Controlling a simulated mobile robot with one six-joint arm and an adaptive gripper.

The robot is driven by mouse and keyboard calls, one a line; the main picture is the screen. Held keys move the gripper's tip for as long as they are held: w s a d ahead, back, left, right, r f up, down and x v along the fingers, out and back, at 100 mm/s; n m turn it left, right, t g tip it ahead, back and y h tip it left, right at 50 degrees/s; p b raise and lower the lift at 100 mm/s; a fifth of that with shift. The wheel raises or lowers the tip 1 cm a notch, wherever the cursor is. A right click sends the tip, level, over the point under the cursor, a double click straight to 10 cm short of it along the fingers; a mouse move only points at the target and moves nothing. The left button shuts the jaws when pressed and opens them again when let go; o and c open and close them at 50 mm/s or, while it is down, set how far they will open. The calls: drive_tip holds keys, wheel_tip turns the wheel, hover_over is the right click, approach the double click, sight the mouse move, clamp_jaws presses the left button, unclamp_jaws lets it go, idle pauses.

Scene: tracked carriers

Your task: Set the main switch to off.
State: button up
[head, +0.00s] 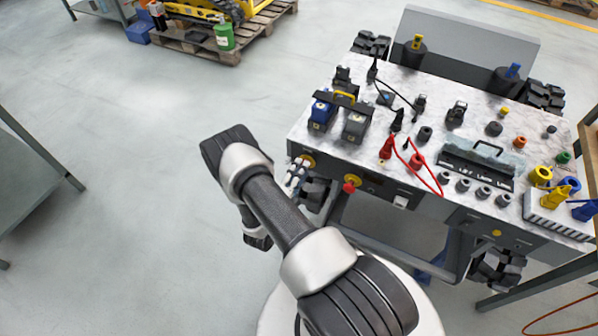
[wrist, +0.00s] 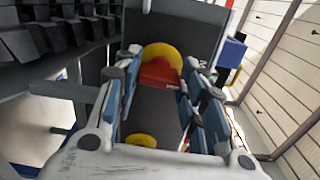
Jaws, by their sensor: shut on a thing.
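The main switch is a red handle (wrist: 158,75) on a round yellow plate (wrist: 164,52), set in the dark front panel of the carrier. In the head view its yellow plate (head: 308,160) shows at the left end of the panel, partly covered by my gripper. My gripper (head: 298,174) is at the switch. In the wrist view its blue-grey fingers (wrist: 158,88) stand on both sides of the red handle and are shut on it. The fingers hide the handle's sides, and its exact angle is hard to tell.
A red knob on a yellow base (head: 350,184) sits on the same panel, right of my gripper. The marble carrier top (head: 335,145) holds several fittings, a red cable and dark blocks. A black track unit (head: 318,194) is close below my gripper. Open floor (head: 130,190) lies left.

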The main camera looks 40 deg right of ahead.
drive_tip(key=shift+n, duration=0.4)
drive_tip(key=o, duration=1.1)
drive_tip(key=shift+c, duration=0.2)
drive_tip(key=v, duration=1.2)
